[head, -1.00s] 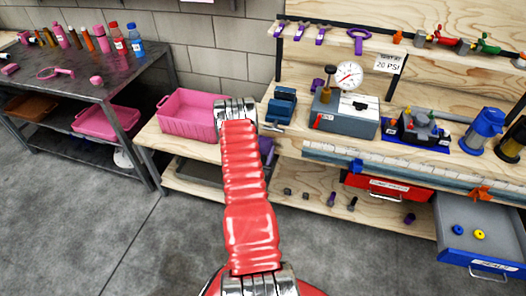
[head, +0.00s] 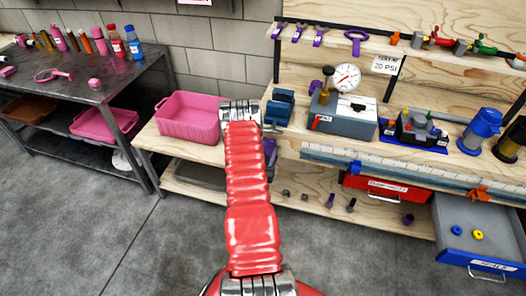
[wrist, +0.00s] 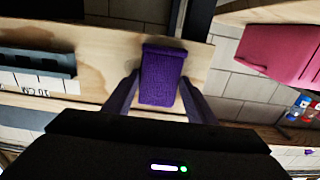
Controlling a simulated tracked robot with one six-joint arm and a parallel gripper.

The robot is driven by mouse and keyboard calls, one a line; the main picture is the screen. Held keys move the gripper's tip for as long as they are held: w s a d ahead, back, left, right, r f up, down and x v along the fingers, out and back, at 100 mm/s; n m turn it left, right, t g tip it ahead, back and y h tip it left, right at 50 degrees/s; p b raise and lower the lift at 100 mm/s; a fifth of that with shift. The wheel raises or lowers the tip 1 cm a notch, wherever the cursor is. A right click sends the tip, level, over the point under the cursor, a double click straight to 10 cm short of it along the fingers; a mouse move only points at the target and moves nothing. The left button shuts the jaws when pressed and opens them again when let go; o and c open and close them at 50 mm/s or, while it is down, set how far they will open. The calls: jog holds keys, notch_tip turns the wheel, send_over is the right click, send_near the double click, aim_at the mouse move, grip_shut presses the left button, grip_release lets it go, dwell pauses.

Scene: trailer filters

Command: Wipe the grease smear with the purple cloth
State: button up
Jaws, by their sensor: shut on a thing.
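In the wrist view, my gripper (wrist: 159,88) is shut on the folded purple cloth (wrist: 164,72), with one dark finger along each side of it. The cloth shows against bare pale wood. In the head view, my red arm hides most of the gripper; only a bit of purple shows beside the arm, and I cannot tell whether it is cloth or finger. I cannot make out a grease smear in either view.
A wooden workbench holds a pink bin (head: 188,118), a blue vise (head: 278,108), a gauge box (head: 342,118) and a blue-based device (head: 415,132). An open blue drawer (head: 477,240) juts out at right. A dark metal table (head: 90,75) stands left. The grey floor between is clear.

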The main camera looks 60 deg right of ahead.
aim_at(284, 148)
jog(key=shift+s, duration=0.7)
jog(key=shift+s+d, duration=0.25)
jog(key=shift+s, duration=0.5)
jog(key=shift+s+d, duration=0.2)
jog(key=shift+s, duration=0.5)
jog(key=shift+s, duration=0.1)
jog(key=shift+s, duration=0.15)
jog(key=shift+s+d, duration=0.15)
jog(key=shift+s, duration=1.1)
jog(key=shift+w+d, duration=0.1)
jog(key=shift+d, duration=0.05)
jog(key=shift+w, duration=0.1)
